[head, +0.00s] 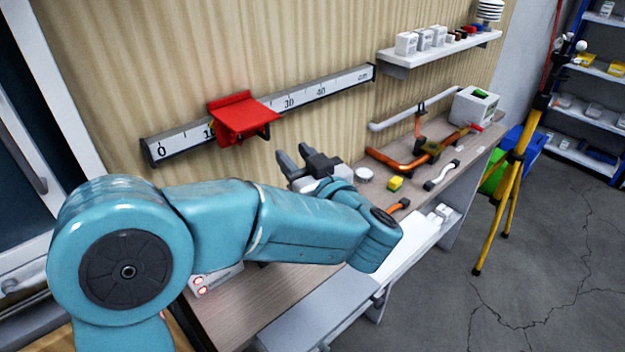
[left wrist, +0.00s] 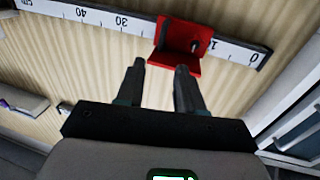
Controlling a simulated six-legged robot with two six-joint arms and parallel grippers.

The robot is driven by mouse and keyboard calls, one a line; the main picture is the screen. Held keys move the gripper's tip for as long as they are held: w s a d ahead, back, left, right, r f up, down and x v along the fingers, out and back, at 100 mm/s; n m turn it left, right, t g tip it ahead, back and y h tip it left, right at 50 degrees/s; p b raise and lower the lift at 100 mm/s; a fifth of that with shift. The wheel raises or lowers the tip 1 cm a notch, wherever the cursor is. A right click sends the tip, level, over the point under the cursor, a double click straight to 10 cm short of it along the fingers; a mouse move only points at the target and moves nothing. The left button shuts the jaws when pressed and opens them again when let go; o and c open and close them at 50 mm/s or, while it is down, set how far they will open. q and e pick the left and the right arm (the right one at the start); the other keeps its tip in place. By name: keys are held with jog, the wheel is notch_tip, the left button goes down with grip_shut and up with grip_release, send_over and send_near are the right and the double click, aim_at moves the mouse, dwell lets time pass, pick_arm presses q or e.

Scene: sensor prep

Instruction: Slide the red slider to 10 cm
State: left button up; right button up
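The red slider (head: 240,117) sits on the wall-mounted ruler rail (head: 330,89), between the 10 mark, which it partly covers, and the 30 mark. In the left wrist view the red slider (left wrist: 180,48) is just beyond the fingertips, and the rail (left wrist: 105,20) appears upside down. My left gripper (head: 291,157) is below and right of the slider in the head view, apart from it. Its two fingers (left wrist: 160,66) are spread with nothing between them. The slider's exact reading is hidden. My right gripper is not seen.
A wall shelf (head: 440,51) is at upper right. A yellow tripod (head: 512,165) stands on the floor.

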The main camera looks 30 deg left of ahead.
pick_arm(q)
jog(key=v, duration=0.6)
jog(key=shift+d+b, duration=0.15)
jog(key=shift+b, duration=0.2)
jog(key=shift+s+d, duration=0.1)
jog(key=shift+s, duration=0.1)
